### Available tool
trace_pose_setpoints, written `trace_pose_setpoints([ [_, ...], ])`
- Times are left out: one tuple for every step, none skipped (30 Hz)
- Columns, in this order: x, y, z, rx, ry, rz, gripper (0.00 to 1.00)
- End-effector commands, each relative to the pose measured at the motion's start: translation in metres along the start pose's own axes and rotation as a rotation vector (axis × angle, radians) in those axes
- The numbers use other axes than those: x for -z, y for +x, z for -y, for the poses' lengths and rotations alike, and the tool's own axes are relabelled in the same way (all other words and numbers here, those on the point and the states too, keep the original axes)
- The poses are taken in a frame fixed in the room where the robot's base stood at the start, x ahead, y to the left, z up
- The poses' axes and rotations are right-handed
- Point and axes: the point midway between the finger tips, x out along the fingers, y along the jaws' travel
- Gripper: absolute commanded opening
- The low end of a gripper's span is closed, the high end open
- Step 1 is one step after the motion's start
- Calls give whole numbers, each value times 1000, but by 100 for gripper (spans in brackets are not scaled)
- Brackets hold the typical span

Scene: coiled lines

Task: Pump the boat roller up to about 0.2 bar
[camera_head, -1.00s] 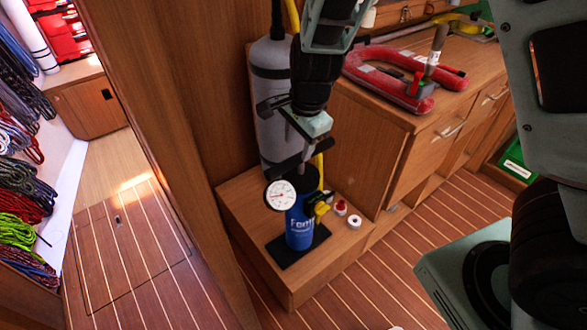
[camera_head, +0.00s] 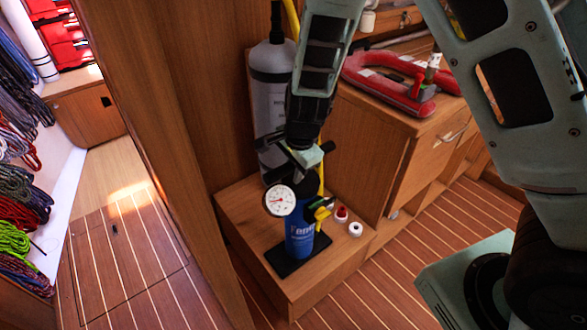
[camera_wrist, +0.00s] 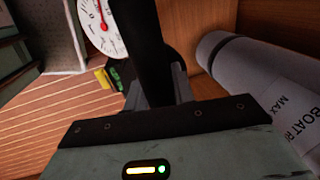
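The blue pump (camera_head: 299,240) stands upright on a black base plate (camera_head: 290,264) on a low wooden step. Its white round gauge (camera_head: 280,201) faces me and also shows, cut off, in the wrist view (camera_wrist: 118,40). The gauge has a red needle, but its figures are too small to read. My gripper (camera_head: 303,160) is above the pump, its fingers closed around the black pump handle (camera_wrist: 153,45). The handle sits low, just above the pump top. The grey boat roller (camera_head: 271,100) stands upright behind the pump; its label shows in the wrist view (camera_wrist: 285,112).
A yellow hose (camera_head: 320,172) runs beside the pump. A red cap (camera_head: 341,214) and a white ring (camera_head: 355,229) lie on the step (camera_head: 235,205) to the right. A wooden cabinet with a red horseshoe-shaped item (camera_head: 400,90) stands at right. Coiled ropes (camera_head: 15,190) hang at far left.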

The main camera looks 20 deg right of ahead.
Motion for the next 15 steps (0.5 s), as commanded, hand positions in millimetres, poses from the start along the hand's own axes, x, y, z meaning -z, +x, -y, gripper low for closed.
trace_pose_setpoints([
  [0, 0, 0, 0, 0, 0, 5],
  [0, 0, 0, 0, 0, 0, 0],
  [0, 0, 0, 0, 0, 0, 0],
  [0, 0, 0, 0, 0, 0, 0],
  [0, 0, 0, 0, 0, 0, 0],
  [0, -1, 0, 0, 0, 0, 0],
  [0, -1, 0, 0, 0, 0, 0],
  [0, -2, 0, 0, 0, 0, 0],
  [0, -3, 0, 0, 0, 0, 0],
  [0, -4, 1, 0, 0, 0, 0],
  [0, -6, 1, 0, 0, 0, 0],
  [0, -8, 1, 0, 0, 0, 0],
  [0, -10, 2, 0, 0, 0, 0],
  [0, -13, 2, 0, 0, 0, 0],
  [0, -17, 3, 0, 0, 0, 0],
])
